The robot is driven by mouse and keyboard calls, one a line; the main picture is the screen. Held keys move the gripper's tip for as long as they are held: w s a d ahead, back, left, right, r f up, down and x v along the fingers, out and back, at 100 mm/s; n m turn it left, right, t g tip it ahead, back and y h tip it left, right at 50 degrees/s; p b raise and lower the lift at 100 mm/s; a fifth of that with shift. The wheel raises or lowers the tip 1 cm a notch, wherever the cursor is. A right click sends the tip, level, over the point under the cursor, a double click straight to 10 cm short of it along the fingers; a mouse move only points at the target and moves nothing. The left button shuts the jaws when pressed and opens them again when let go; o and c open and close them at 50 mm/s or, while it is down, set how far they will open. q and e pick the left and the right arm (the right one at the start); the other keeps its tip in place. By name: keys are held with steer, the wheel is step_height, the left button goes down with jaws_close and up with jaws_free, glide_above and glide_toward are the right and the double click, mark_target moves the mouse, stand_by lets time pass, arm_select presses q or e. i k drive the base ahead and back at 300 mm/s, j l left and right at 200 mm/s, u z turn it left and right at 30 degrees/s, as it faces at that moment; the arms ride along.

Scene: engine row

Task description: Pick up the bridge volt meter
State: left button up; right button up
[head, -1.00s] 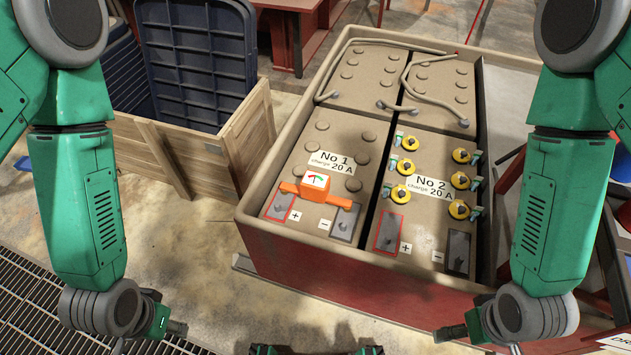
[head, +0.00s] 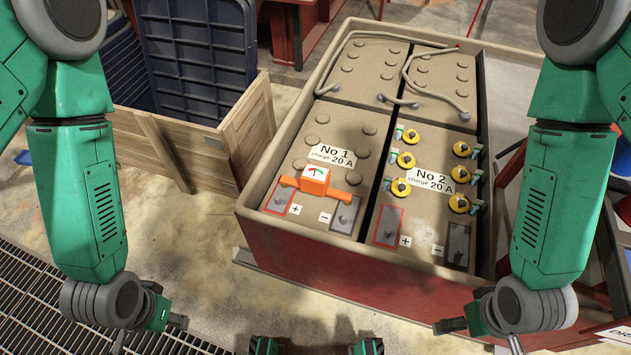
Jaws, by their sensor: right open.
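The bridge volt meter (head: 316,176) is an orange block with a white dial and two orange arms. It lies across the two front terminals of the No 1 battery (head: 322,218), its arms over the plus and minus sides. My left gripper (head: 148,336) is low at the left, and my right gripper (head: 476,337) is low at the right. Each appears open and empty, only partly visible, with fingers apart. Both are well apart from the meter, nearer to me than the battery box.
The batteries stand in a red box with a tan rim (head: 262,190). The No 2 battery (head: 425,222) has several yellow caps. A hose (head: 352,42) lies across the rear batteries. A wooden crate (head: 150,145) stands at left. Bare floor lies in front of the box.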

mark_target(314, 179)
steer(key=k, duration=0.35)
steer(key=k+z, duration=0.1)
steer(key=z, duration=0.3)
steer(key=k+z, duration=0.1)
steer(key=z, duration=0.25)
steer(key=k+l+z, duration=0.1)
steer(key=z, duration=0.3)
steer(key=j+z, duration=0.25)
steer(key=z, duration=0.15)
steer(key=j+z, duration=0.25)
steer(key=z, duration=0.2)
steer(key=j+z, duration=0.2)
steer(key=z, duration=0.2)
steer(key=k+j+z, duration=0.15)
steer(key=z, duration=0.3)
steer(key=k+j, duration=0.25)
steer(key=j, duration=0.2)
steer(key=k+j, duration=0.3)
steer(key=j, duration=0.15)
steer(key=k+j, duration=0.25)
steer(key=j, duration=0.15)
steer(key=k+j, duration=0.3)
steer(key=j, duration=0.15)
